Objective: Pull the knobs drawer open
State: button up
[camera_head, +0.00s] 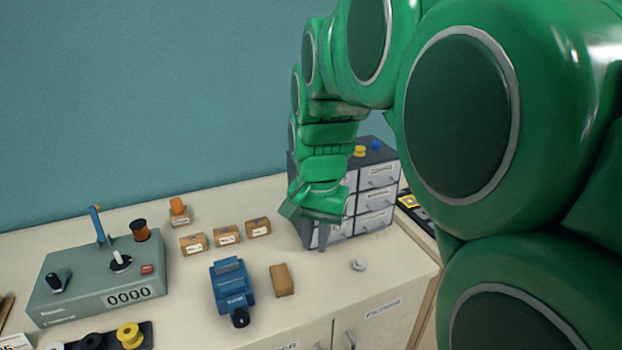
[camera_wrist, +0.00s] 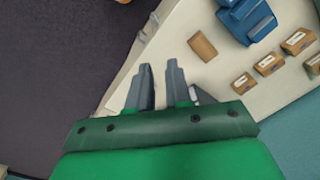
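A small dark grey drawer cabinet (camera_head: 300,172) with pale drawer fronts in two columns stands near the right end of the bench. The top right drawer (camera_head: 378,176) has a label that seems to start with C; I cannot read which front is the knobs drawer. The right-column drawers look shut. My gripper (camera_head: 318,238) is in front of the left column and hides much of it. In the wrist view my gripper (camera_wrist: 160,70) has its two fingers apart with nothing seen between them. I cannot tell whether it touches a handle.
A small grey knob (camera_head: 358,264) lies on the bench in front of the cabinet. A brown block (camera_head: 282,280) and a blue device (camera_head: 231,285) are to its left. Small labelled boxes (camera_head: 227,235) and a grey console (camera_head: 100,272) stand further left. Yellow and blue pieces (camera_head: 359,151) sit on the cabinet.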

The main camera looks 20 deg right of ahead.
jog(key=w+d+r+m+t, duration=0.25)
jog(key=w+d+m, duration=0.65)
jog(key=w+d, duration=0.7)
jog(key=w+a+x, duration=0.1)
jog(key=x, duration=0.7)
jog(key=shift+r+g, duration=0.1)
jog(key=shift+g, duration=0.15)
grip_shut()
dwell(0.5)
